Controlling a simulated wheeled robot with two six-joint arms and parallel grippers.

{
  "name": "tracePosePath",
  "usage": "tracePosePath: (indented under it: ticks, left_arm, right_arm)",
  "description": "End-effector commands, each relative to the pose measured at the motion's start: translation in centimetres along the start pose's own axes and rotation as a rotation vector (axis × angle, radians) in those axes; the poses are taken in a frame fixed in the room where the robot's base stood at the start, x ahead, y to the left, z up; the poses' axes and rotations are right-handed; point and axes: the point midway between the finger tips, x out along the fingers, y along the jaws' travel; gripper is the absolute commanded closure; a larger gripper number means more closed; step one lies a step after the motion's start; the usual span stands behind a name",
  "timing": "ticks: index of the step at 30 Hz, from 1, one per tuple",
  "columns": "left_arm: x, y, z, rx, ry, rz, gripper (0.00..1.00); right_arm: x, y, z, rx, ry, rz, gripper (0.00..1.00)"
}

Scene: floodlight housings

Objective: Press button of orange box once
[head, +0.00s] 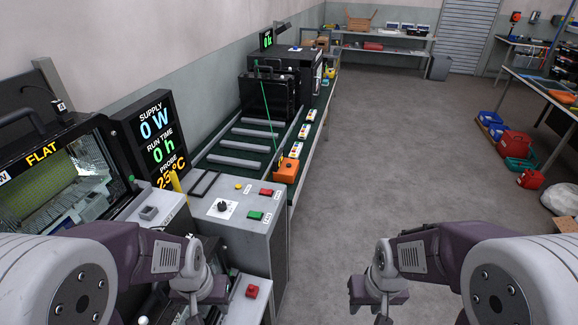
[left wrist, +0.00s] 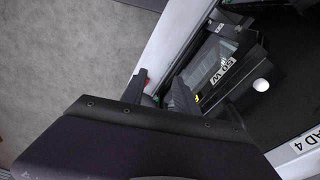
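The orange box (head: 287,170) sits at the near end of the dark green bench, just beyond the grey control cabinet, in the head view. A small dark part shows on its top; the button itself is too small to make out. My left gripper (head: 203,295) is low in the head view, nearer than the box and well apart from it. In the left wrist view the left gripper (left wrist: 162,92) shows two dark fingers spread apart with nothing held between them. My right gripper (head: 378,300) hangs over the floor at right, far from the box; its fingers are not clear.
The grey cabinet (head: 240,210) carries a black knob, red and green buttons. Small white boxes (head: 297,148) line the bench beyond the orange box.

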Motion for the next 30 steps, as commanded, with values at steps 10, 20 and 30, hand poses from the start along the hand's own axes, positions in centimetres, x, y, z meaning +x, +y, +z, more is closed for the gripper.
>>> tracePosePath:
  ticks: [10, 20, 30]
  left_arm:
    - [0.0, 0.0, 0.0, 0.0, 0.0, 0.0, 1.0]
    - [0.0, 0.0, 0.0, 0.0, 0.0, 0.0, 1.0]
    - [0.0, 0.0, 0.0, 0.0, 0.0, 0.0, 1.0]
  right_arm:
    - [0.0, 0.0, 0.0, 0.0, 0.0, 0.0, 0.64]
    - [0.0, 0.0, 0.0, 0.0, 0.0, 0.0, 0.64]
    - [0.0, 0.0, 0.0, 0.0, 0.0, 0.0, 0.64]
